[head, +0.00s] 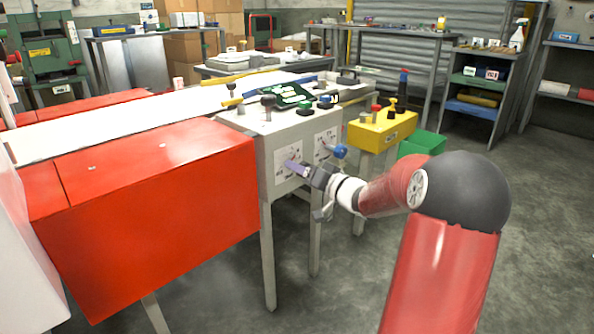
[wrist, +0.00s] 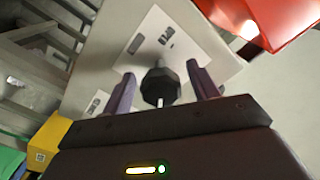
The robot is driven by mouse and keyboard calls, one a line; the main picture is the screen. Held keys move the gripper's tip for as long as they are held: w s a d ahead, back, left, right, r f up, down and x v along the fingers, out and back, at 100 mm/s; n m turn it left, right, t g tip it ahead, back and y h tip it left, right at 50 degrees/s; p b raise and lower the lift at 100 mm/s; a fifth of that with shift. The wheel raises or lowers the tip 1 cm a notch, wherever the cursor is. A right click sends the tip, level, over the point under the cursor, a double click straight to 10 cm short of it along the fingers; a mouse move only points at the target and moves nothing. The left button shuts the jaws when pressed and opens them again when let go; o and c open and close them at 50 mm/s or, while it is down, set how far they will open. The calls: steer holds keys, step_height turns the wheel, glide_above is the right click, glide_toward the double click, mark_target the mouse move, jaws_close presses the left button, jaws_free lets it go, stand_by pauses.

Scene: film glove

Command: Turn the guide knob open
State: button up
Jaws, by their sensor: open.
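A dark, many-sided knob (wrist: 160,88) on a short shaft sticks out from a white label on the light grey cabinet front in the wrist view. It appears to be the guide knob, but the label's text is too blurred to read. My gripper (wrist: 161,74) is open, with one purple finger on each side of the knob and visible gaps between them. In the head view my gripper (head: 296,168) is at the left label of the machine's front, and the knob there is hidden behind it.
A blue knob (head: 340,151) sits just right of my gripper by a second label. The red housing (head: 160,205) is close on the left. A yellow box (head: 382,131) and a green bin (head: 422,144) stand to the right. The floor at right is clear.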

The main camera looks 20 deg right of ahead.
steer(key=shift+x, duration=0.9)
steer(key=c, duration=1)
